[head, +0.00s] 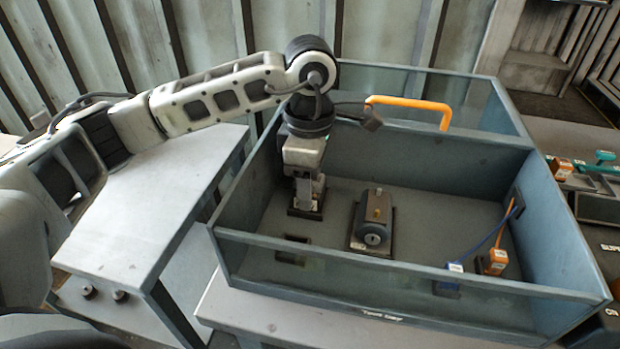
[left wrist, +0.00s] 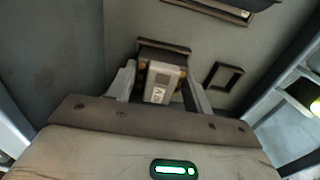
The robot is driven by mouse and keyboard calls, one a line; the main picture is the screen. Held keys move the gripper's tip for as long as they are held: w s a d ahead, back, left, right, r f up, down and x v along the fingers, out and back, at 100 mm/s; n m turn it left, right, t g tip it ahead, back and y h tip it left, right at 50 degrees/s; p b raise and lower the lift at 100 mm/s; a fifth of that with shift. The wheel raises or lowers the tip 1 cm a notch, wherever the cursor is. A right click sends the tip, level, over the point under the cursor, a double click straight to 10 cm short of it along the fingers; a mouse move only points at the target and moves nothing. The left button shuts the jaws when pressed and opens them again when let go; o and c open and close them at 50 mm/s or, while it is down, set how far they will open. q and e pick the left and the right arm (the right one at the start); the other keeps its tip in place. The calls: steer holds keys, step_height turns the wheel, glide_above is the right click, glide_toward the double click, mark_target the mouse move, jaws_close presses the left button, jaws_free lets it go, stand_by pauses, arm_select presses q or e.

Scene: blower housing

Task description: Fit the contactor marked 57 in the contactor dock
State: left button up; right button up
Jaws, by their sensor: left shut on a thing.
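My left gripper (head: 307,191) reaches down into the left part of the open blue-grey housing (head: 330,258). It is shut on a small light grey contactor, seen between the fingers in the left wrist view (left wrist: 160,84). The contactor bears a white label with dark characters, which I cannot read surely. The contactor is at a dark square frame (head: 304,214), which shows just beyond it in the left wrist view (left wrist: 165,47). I cannot tell whether the contactor is seated in it. My right gripper is not in view.
A smaller empty dark frame (head: 293,250) lies nearer the front wall. A dark motor-like unit (head: 375,228) with a yellow knob stands mid-floor. Blue (head: 449,282) and orange (head: 494,262) cabled plugs are at the right. An orange handle (head: 410,101) rises at the back.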

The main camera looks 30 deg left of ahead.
arm_select(q)
steer(key=shift+f, duration=0.15)
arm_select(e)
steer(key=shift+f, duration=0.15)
arm_select(q)
steer(key=o, duration=1)
steer(key=shift+w+r, duration=0.1)
steer(key=shift+r, duration=0.75)
step_height(320, 180, up, 14)
steer(key=p, duration=0.1)
steer(key=shift+r, duration=0.2)
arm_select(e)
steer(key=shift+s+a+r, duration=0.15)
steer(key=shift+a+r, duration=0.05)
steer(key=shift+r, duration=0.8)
